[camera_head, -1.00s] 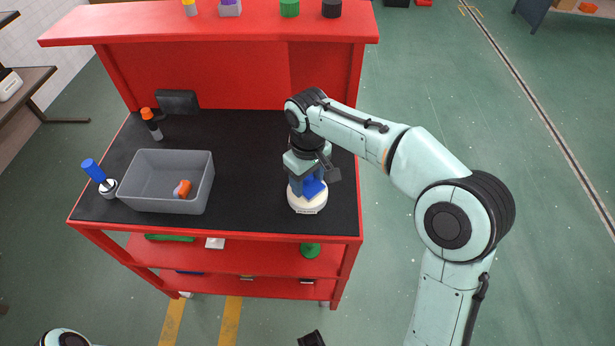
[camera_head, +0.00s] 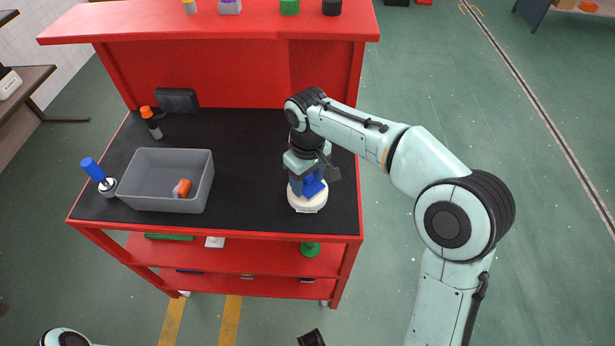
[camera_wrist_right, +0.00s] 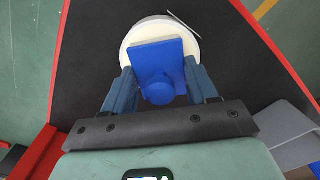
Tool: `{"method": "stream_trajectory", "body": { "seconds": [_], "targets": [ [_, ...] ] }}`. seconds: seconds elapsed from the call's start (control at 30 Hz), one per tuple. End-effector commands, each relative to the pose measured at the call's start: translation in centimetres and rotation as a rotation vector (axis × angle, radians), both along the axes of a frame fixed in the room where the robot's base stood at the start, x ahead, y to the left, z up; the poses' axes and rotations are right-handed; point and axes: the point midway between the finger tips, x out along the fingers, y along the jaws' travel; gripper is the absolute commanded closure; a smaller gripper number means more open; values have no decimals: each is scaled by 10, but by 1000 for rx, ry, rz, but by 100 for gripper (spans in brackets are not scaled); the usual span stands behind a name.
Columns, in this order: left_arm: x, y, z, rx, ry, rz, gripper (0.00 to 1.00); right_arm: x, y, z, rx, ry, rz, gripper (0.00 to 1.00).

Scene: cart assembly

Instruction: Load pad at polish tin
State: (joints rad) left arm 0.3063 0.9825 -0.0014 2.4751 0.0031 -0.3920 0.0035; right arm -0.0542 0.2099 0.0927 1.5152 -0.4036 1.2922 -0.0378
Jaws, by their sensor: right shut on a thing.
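The polish tin (camera_head: 307,203) is a round, cream-white disc on the black cart top, near its right front edge; it also shows in the right wrist view (camera_wrist_right: 132,40). The pad is a blue block (camera_head: 315,187) with a round knob, seen in the right wrist view (camera_wrist_right: 160,58) over the tin's face. My right gripper (camera_head: 308,180) points down over the tin, its blue fingers (camera_wrist_right: 158,86) shut on the pad at both sides. Whether the pad touches the tin I cannot tell.
A grey bin (camera_head: 165,205) holding an orange and pink item (camera_head: 182,187) stands to the left. A blue-handled tool (camera_head: 98,177), an orange-capped bottle (camera_head: 150,122) and a dark box (camera_head: 177,100) stand around it. The black top between bin and tin is clear.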

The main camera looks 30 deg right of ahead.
Motion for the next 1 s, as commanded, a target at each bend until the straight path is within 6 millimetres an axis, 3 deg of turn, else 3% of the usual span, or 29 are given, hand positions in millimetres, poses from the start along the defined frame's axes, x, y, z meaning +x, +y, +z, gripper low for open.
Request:
{"method": "stream_trajectory", "body": {
  "seconds": [1.0],
  "targets": [
    [-1,0,-4,0,1,0,57,0,0,-8,0,1,0,67]
  ]
}}
